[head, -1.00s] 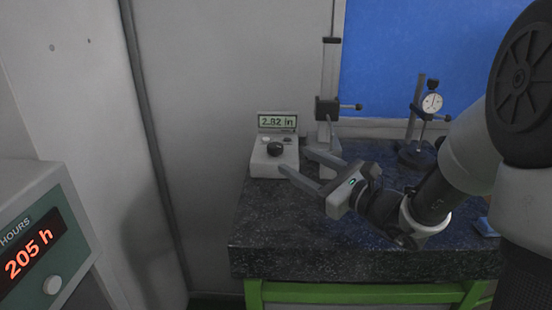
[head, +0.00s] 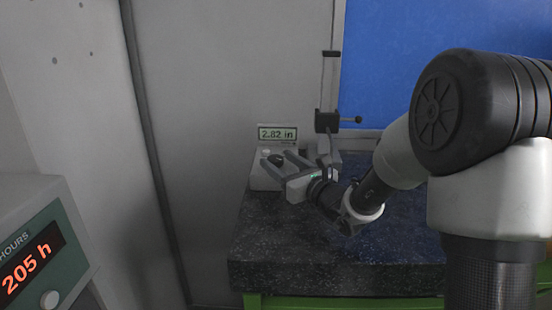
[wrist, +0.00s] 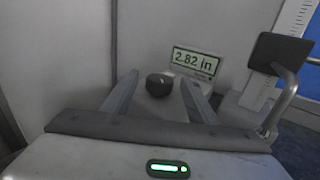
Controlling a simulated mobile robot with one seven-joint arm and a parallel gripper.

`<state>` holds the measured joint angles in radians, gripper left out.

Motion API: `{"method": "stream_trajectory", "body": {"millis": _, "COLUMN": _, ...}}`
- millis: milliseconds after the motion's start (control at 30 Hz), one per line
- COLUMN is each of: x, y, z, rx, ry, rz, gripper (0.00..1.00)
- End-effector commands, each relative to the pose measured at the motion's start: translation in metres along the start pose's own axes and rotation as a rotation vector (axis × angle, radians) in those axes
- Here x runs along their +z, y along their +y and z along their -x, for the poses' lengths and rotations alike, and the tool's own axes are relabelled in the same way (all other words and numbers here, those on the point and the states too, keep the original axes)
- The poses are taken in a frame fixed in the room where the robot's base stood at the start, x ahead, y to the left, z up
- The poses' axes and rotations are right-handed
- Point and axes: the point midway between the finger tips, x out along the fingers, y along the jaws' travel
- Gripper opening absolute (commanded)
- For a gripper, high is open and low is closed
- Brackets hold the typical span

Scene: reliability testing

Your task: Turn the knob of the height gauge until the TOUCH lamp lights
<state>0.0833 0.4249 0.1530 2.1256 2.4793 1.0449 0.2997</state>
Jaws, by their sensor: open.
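The display also shows in the wrist view (wrist: 195,61). The black round knob (wrist: 159,85) sits on the box top, and shows partly in the head view (head: 275,157). My gripper (wrist: 158,88) is open, its two fingers spread on either side of the knob in the wrist view. I cannot tell whether they touch it. In the head view my gripper (head: 277,161) covers part of the box. No lit TOUCH lamp is discernible.
The gauge's upright column with a dark slider (head: 327,121) stands just right of the box, close to my gripper. The granite table (head: 290,245) is clear in front. A cabinet with an hours counter (head: 30,265) stands at the left.

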Motion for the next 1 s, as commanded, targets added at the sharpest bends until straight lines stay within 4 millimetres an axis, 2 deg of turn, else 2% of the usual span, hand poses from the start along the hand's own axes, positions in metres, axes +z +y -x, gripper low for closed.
{"method": "stream_trajectory", "body": {"millis": 33, "x": 0.0, "y": 0.0, "z": -0.008, "rx": 0.002, "ry": 0.0, "rz": 0.0, "gripper": 0.53}}
{"method": "stream_trajectory", "body": {"millis": 200, "x": 0.0, "y": 0.0, "z": -0.023, "rx": 0.0, "ry": 0.0, "rz": 0.0, "gripper": 0.53}}
{"method": "stream_trajectory", "body": {"millis": 533, "x": 0.0, "y": 0.0, "z": -0.026, "rx": 0.0, "ry": 0.001, "rz": 0.0, "gripper": 0.53}}
{"method": "stream_trajectory", "body": {"millis": 800, "x": 0.0, "y": 0.0, "z": -0.026, "rx": 0.0, "ry": 0.0, "rz": 0.001, "gripper": 0.12}}
{"method": "stream_trajectory", "body": {"millis": 1000, "x": 0.002, "y": -0.002, "z": -0.027, "rx": 0.049, "ry": -0.004, "rz": 0.002, "gripper": 0.12}}
